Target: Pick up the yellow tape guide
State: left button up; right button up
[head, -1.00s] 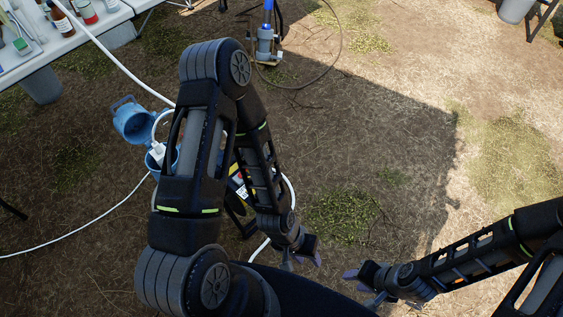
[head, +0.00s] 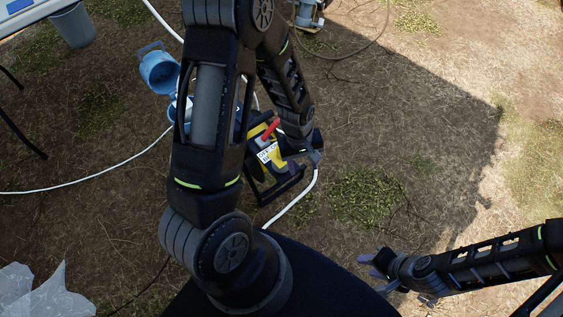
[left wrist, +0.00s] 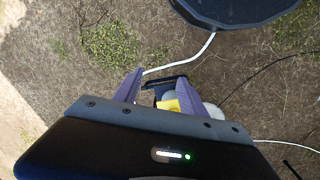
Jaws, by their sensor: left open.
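A yellow piece, probably the yellow tape guide (head: 274,156), shows on a black-framed reel (head: 262,186) beside my left gripper (head: 314,155) in the head view. My left arm covers part of the reel. In the left wrist view my left gripper (left wrist: 157,80) has its two purple fingers apart, with nothing held. The yellow piece (left wrist: 170,105) shows between and below the fingers there, partly hidden by the gripper body. Whether they touch, I cannot tell. My right gripper (head: 374,266) is low on the right, away from the reel.
A red handle (head: 271,130) sits on the reel. A blue container (head: 158,72) is left of my arm. A white hose (head: 291,205) runs from the reel, and a white line (head: 95,183) crosses the ground. A grey bin (head: 73,27) stands at upper left. Ground at centre right is clear.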

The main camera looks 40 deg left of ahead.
pick_arm(q)
jog(key=w+a+r+n, duration=0.1)
jog(key=a, duration=0.2)
jog(key=w+a+r+n+y+b, duration=0.1)
jog(key=a+n, duration=0.1)
jog(key=a, duration=0.1)
jog(key=a+r+n+b, duration=0.1)
jog(key=a, duration=0.1)
jog(key=shift+w+a+r+n+y, duration=0.25)
jog(key=shift+w+a+n+y, duration=0.05)
jog(key=shift+w+a+n, duration=0.1)
jog(key=shift+a+r, duration=0.15)
jog(key=shift+r, duration=0.1)
pick_arm(e)
notch_tip(320, 180, down, 4)
pick_arm(q)
jog(key=shift+f, duration=0.1)
jog(key=shift+f+b, duration=0.3)
jog(key=shift+f, duration=0.95)
pick_arm(e)
jog(key=shift+f, duration=0.25)
pick_arm(q)
notch_tip(320, 180, down, 5)
jog(key=shift+s+a+f+b, duration=0.1)
jog(key=shift+s+f+b, duration=0.05)
jog(key=shift+b, duration=0.3)
pick_arm(e)
jog(key=shift+f, duration=0.4)
pick_arm(q)
jog(key=shift+c, duration=0.2)
